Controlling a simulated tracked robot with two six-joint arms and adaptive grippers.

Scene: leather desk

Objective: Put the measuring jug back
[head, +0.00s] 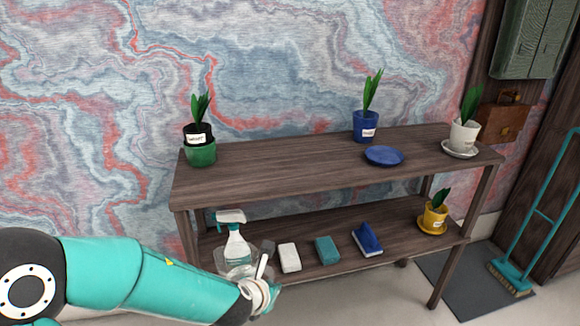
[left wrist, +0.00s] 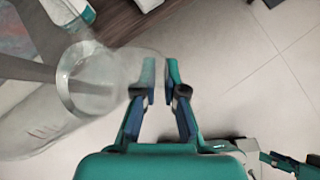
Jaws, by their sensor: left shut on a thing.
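The clear measuring jug (left wrist: 85,85) fills the left of the left wrist view, with its round rim towards the camera. My left gripper (left wrist: 161,75) is shut on its right side, apparently at the handle; the clear material makes the exact grip hard to see. In the head view my left arm reaches in from the left, and its gripper is at the front left edge of the lower shelf (head: 328,268). The jug there is hard to separate from the spray bottle (head: 238,252) behind it.
On the lower shelf are a white block (head: 289,257), a teal block (head: 327,249), a blue brush-like item (head: 367,239) and a yellow potted plant (head: 433,216). The upper shelf holds a green pot (head: 200,154), blue pot (head: 365,126), blue plate (head: 384,156) and white pot (head: 463,136).

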